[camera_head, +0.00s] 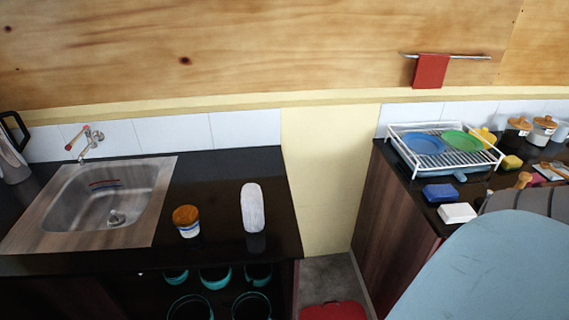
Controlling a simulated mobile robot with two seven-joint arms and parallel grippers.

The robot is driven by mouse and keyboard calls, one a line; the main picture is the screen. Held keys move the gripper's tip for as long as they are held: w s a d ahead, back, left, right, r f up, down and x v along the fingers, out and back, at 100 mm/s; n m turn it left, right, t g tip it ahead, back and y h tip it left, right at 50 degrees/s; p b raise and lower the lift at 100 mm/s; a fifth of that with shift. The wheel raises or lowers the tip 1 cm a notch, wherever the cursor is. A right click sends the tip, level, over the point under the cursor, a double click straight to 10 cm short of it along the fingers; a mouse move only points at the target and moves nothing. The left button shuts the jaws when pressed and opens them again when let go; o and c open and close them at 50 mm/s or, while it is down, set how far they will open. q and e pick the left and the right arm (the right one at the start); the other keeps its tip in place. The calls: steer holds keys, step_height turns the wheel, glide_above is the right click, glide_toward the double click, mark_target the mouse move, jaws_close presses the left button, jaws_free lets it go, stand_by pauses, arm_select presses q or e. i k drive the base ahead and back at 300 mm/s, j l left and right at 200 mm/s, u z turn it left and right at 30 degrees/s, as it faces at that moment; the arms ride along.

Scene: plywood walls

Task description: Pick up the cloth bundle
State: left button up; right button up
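A whitish rolled bundle (253,207), which looks like the cloth bundle, lies lengthwise on the black counter (215,175), to the right of the sink. Its long side runs away from me, and nothing covers it. Neither of my grippers is in view, so their distance from the bundle cannot be told.
A jar with an orange-brown lid (187,219) stands left of the bundle. The sink (105,200) is further left. A gap separates this counter from the right one, which holds a dish rack (447,150). A large pale blue surface (490,270) fills the lower right.

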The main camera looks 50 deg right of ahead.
mark_target(251, 204)
steer(key=z, duration=1.15)
